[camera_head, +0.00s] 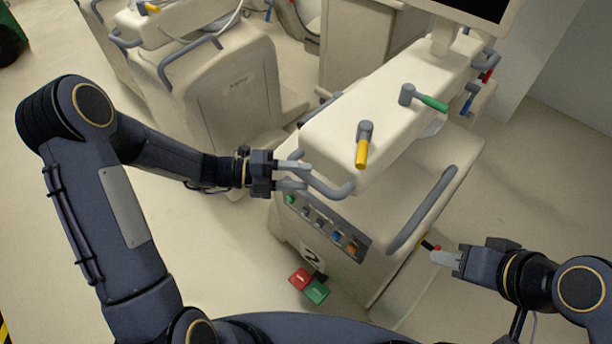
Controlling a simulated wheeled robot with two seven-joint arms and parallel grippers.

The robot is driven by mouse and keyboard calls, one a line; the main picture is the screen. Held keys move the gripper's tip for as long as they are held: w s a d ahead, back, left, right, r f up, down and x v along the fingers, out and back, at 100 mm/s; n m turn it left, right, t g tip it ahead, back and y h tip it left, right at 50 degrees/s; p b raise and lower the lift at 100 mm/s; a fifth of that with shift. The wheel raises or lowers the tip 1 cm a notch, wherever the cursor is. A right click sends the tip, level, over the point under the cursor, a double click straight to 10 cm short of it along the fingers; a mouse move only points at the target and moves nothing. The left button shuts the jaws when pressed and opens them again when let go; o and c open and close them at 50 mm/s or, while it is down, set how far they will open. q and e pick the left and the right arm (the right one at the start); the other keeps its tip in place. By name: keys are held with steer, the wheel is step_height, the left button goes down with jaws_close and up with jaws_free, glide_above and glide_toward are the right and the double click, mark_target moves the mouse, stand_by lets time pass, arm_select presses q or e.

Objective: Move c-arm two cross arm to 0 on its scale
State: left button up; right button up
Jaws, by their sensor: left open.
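The c-arm cart marked "2" (313,257) stands in front of me, with a long cream cross arm (395,100) on top. On the cross arm are a yellow-handled lever (363,150) and a green-handled lever (425,98). A grey bar handle (325,187) is at its near end. My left gripper (303,176) is open at the left side of this handle, its fingers close to the bar; I cannot tell if they touch. My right gripper (436,257) is at the cart's lower right side; its finger opening cannot be made out. No scale is readable.
A grey side handle (423,210) runs along the cart's right. A monitor (470,12) is above. Floor at left is clear.

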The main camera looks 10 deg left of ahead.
arm_select(q)
steer(key=a, duration=0.5)
steer(key=shift+s+a+r, duration=0.2)
steer(key=shift+s+r, duration=0.15)
stand_by(0.3)
steer(key=s+a+r+n+t+y, duration=0.1)
steer(key=s+n+y, duration=0.3)
steer(key=n, duration=0.7)
steer(key=s+a+r+n+t+y, duration=0.1)
steer(key=s+a+r+n+y, duration=0.3)
steer(key=s+n, duration=0.5)
steer(key=s+a+r+n+t+y, duration=0.1)
steer(key=s+n, duration=0.6)
steer(key=n, duration=0.7)
step_height(320, 180, up, 2)
steer(key=a+y, duration=0.1)
steer(key=y, duration=0.2)
steer(key=shift+s+a+r, duration=0.2)
steer(key=shift+a, duration=0.05)
